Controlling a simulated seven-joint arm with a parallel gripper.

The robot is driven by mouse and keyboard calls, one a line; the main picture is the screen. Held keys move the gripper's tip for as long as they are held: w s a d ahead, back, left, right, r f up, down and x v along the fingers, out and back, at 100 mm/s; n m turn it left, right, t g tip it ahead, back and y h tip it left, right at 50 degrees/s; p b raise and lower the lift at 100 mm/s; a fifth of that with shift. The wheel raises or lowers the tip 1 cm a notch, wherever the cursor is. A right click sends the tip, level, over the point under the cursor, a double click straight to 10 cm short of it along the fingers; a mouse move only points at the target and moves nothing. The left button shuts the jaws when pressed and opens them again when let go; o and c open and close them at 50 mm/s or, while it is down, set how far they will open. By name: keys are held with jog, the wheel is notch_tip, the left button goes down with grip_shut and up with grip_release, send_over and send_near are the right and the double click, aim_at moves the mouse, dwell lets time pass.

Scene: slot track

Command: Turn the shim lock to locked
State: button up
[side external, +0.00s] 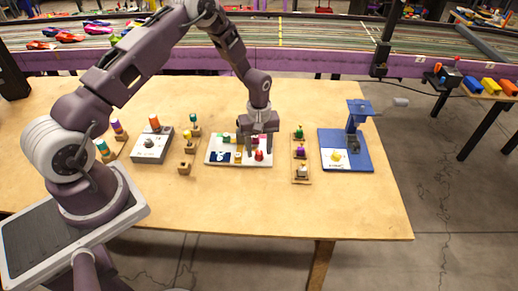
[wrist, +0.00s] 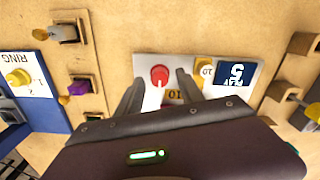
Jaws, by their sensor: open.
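A white panel (side external: 225,161) in the middle of the table carries small coloured knobs and dark blue labels. A red knob (side external: 259,155) sits near its right end. My gripper (side external: 257,146) is open above that end. In the wrist view the red knob (wrist: 160,75) shows between the fingertips of my gripper (wrist: 158,84), with a gap on each side. A white strip runs from the knob toward the palm. My gripper hides the panel's near part there. No readable label names the shim lock, so I cannot tell which control it is.
A blue fixture (side external: 365,163) with an upright post stands right of the panel. Between them is a wooden rack (side external: 301,173) with small coloured parts. A grey box (side external: 151,146) and more racks stand left. The table's front (side external: 230,207) is clear.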

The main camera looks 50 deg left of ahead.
jog(key=shift+f, duration=0.2)
grip_shut()
jog(key=shift+m, duration=0.3)
jog(key=m, duration=0.3)
jog(key=shift+m, duration=0.4)
jog(key=m, duration=0.4)
jog(key=shift+m, duration=0.3)
jog(key=m, duration=0.4)
jog(key=shift+d, duration=0.1)
jog(key=m, duration=0.4)
jog(key=shift+m, duration=0.3)
jog(key=shift+r+m, duration=0.1)
jog(key=shift+m, duration=0.2)
